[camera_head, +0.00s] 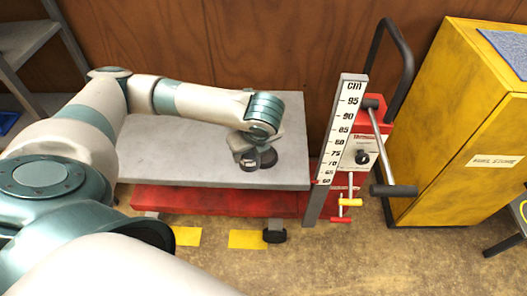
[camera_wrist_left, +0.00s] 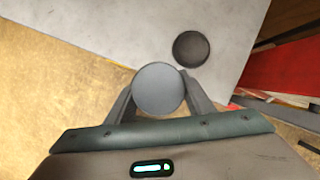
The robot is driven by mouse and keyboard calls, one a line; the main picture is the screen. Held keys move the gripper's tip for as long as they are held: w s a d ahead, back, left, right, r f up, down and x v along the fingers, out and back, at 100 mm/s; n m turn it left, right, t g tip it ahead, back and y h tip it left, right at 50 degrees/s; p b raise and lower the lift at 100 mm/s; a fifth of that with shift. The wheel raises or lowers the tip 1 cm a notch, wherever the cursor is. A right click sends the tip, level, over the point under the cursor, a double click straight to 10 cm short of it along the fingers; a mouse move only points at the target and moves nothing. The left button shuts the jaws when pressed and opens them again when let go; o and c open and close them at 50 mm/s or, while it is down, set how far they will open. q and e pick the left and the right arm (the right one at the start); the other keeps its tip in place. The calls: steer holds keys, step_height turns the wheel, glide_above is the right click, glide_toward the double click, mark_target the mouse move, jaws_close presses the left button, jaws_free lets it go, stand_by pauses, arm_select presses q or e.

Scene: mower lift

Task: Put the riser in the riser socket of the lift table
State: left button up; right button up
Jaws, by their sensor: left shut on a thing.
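The lift table has a grey top (camera_head: 200,150) over a red base (camera_head: 190,202). My left gripper (camera_head: 247,164) is over the right part of that top, near its front edge. In the left wrist view the left gripper (camera_wrist_left: 160,97) is shut on the riser (camera_wrist_left: 160,89), a round grey piece seen end-on between the fingers. A dark round disc, seemingly the riser socket (camera_wrist_left: 190,48), lies on the top just beyond the riser; it also shows in the head view (camera_head: 268,158). Riser and disc appear side by side; the height gap cannot be told. My right gripper is not in view.
A white cm scale (camera_head: 341,125) stands at the table's right end, beside a red unit with a lever (camera_head: 394,190) and a black push handle (camera_head: 390,60). A yellow cabinet (camera_head: 450,125) is at the right. A grey shelf (camera_head: 25,40) is at the far left.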

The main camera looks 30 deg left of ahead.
arm_select(q)
steer(key=shift+w+a+f+m, duration=0.1)
steer(key=shift+a+m, duration=0.15)
steer(key=shift+m, duration=0.45)
steer(key=w+a+f, duration=0.2)
steer(key=w+f, duration=0.5)
steer(key=w, duration=0.4)
steer(key=shift+w+a+b, duration=0.2)
steer(key=shift+w+b, duration=0.05)
steer(key=shift+b, duration=0.05)
steer(key=shift+f, duration=2.05)
